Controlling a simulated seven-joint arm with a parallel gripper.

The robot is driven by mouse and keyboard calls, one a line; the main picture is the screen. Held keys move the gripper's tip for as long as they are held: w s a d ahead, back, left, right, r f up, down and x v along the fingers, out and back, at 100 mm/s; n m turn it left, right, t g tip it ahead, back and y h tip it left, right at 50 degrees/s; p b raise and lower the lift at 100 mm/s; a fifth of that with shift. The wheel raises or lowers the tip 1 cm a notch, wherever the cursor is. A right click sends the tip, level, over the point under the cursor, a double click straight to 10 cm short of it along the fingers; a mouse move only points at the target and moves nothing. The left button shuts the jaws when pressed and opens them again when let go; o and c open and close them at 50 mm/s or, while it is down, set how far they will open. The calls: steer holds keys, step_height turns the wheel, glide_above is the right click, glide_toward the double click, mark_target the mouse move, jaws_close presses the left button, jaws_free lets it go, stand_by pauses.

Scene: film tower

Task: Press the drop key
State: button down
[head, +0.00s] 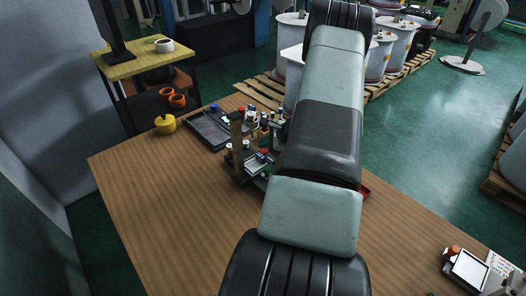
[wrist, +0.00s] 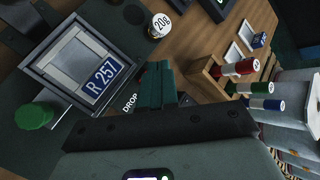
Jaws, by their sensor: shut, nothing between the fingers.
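A dark device (wrist: 60,90) fills the left of the wrist view, with a square window holding a plate marked "R 257" (wrist: 103,76). A white "DROP" label (wrist: 130,102) shows on it, right beside my gripper's fingers. The drop key itself cannot be made out; the fingers may cover it. My gripper (wrist: 157,82) is shut and empty, its teal fingertips over the area just right of the label. Whether they touch anything cannot be told. A green round cap (wrist: 35,115) sits at the device's left. In the head view my arm hides the gripper.
A white "20g" piece (wrist: 160,25) stands beyond the fingertips. A wooden holder (wrist: 205,80) with red, green and blue spools (wrist: 262,104) is close on the right. In the head view the wooden table's (head: 165,215) left front is clear; a dark tray (head: 205,130) lies behind.

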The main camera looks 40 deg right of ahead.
mark_target(265, 152)
steer(key=shift+f, duration=0.15)
steer(key=shift+f, duration=0.3)
steer(key=shift+f, duration=0.4)
stand_by(0.7)
steer(key=shift+r, duration=0.85)
steer(key=shift+r, duration=0.1)
steer(key=shift+r, duration=2.4)
